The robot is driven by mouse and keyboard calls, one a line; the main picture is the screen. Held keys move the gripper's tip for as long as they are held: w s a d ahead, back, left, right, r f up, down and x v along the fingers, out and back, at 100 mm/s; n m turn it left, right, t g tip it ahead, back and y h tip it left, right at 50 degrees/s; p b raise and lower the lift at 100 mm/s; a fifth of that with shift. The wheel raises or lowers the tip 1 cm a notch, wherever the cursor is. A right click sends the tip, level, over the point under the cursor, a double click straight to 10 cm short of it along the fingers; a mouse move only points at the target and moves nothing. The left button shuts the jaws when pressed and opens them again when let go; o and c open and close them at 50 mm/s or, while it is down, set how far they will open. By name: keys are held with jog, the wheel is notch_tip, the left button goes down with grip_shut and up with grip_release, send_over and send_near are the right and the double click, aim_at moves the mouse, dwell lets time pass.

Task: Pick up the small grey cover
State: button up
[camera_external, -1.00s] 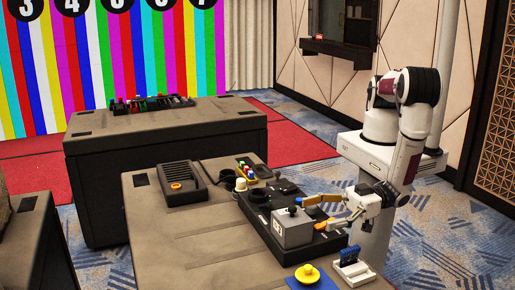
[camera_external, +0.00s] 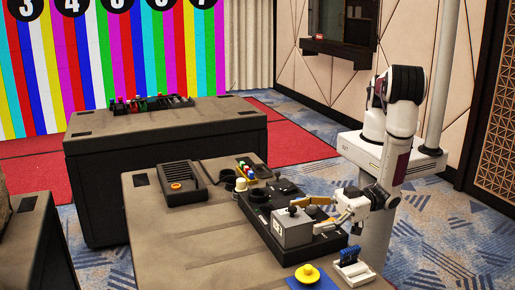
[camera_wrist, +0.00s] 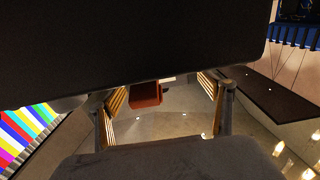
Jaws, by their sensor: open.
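A light grey box-shaped cover (camera_external: 292,232) with a dark knob on top and a small label on its front stands on the black tray (camera_external: 262,222). I take it for the small grey cover, though I cannot be sure. My gripper (camera_external: 314,213) is open just right of the box, with its orange-yellow fingers pointing left toward its top. I cannot tell whether they touch it. In the wrist view, the fingers of my gripper (camera_wrist: 164,98) stand apart, with a grey surface and a reddish-brown block (camera_wrist: 146,94) showing between them. A large dark shape hides the upper part of that view.
A dark device with an orange ring (camera_external: 182,183) and coloured bottles (camera_external: 247,170) lie farther back. The table's left half is clear.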

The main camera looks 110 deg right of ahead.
aim_at(298, 215)
jog(key=shift+w, duration=1.6)
jog(key=c, duration=1.2)
